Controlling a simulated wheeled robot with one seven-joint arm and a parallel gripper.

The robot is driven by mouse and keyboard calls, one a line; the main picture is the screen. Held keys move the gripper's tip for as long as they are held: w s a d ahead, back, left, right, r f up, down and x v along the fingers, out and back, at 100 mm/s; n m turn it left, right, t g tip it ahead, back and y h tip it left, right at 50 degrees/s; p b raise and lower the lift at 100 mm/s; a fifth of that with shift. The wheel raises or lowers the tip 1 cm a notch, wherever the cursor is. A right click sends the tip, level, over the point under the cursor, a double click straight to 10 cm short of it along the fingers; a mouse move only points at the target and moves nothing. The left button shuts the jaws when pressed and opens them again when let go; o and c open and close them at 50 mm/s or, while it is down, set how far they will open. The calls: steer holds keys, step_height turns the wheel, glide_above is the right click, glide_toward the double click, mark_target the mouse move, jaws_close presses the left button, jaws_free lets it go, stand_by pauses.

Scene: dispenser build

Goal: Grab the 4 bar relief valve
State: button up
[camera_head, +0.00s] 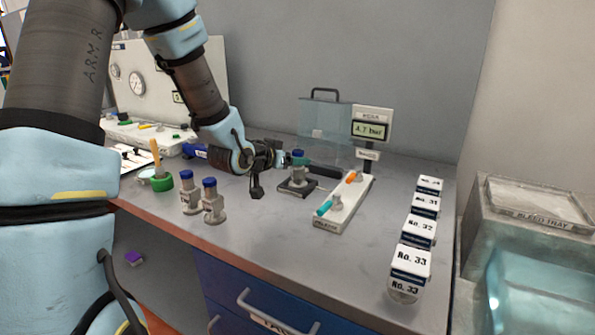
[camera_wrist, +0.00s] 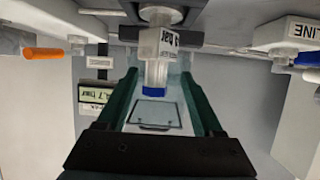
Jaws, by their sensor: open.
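A pale grey relief valve with a blue cap (camera_head: 298,155) stands on a small dark stand (camera_head: 290,188) on the bench. In the wrist view, which looks upside down, the same valve (camera_wrist: 153,70) lies between my fingers, with a small label that is hard to read. My gripper (camera_wrist: 163,88) is open, with a green finger on each side of the valve and visible gaps to it. Two more blue-capped valves, a left one (camera_head: 188,195) and a right one (camera_head: 212,205), stand near the bench's front edge; their labels are not legible.
A white manifold (camera_head: 333,210) with orange and teal handles and a 4.7 bar display (camera_head: 370,129) stands right of the gripper. Numbered boxes (camera_head: 411,261) line the right edge. A green-based tool (camera_head: 161,183) stands left. A clear case (camera_head: 325,125) is behind.

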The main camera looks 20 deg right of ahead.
steer(key=shift+s+p+x, duration=0.25)
steer(key=shift+p+x, duration=0.85)
steer(key=shift+x, duration=1.55)
steer(key=shift+d+f, duration=0.1)
jaws_close()
